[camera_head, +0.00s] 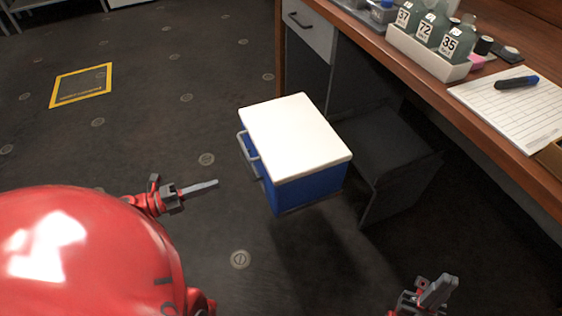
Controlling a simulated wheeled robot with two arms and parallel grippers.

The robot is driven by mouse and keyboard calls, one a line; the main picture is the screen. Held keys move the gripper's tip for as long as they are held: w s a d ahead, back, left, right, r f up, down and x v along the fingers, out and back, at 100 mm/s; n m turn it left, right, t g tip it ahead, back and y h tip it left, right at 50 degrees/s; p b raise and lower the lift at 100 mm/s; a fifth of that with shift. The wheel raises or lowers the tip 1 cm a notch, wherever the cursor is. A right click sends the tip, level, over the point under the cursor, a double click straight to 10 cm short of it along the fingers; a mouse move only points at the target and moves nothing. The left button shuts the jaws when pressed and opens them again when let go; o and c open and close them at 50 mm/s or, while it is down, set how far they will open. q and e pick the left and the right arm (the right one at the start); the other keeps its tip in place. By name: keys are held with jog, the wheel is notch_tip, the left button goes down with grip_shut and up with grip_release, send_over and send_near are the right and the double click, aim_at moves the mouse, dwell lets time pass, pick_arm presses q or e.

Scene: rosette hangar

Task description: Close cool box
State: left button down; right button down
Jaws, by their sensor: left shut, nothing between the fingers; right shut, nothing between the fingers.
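The cool box (301,194) is blue with a flat white lid (295,137) and stands below the desk, in the middle of the head view. The lid lies flat across the top of the box, with no gap that I can see. A grey handle (249,150) is on the box's left side. My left gripper (214,184) is shut and empty, to the left of the box and apart from it. My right gripper (440,288) is shut and empty at the lower right, also apart from the box.
A wooden desk (425,85) runs along the right, carrying a white rack with numbered bottles (427,35) and a notepad (515,115) with a marker. A dark panel (400,188) stands right of the box. The dark floor on the left is clear around a yellow-framed marking (82,72).

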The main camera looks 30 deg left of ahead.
pick_arm(q)
jog(key=b, duration=0.2)
send_near(266, 167)
jog(key=x, duration=0.6)
jog(key=shift+s+d+r, duration=0.1)
jog(key=shift+s+d, duration=0.05)
jog(key=shift+w+d, duration=0.2)
jog(key=shift+w, duration=0.15)
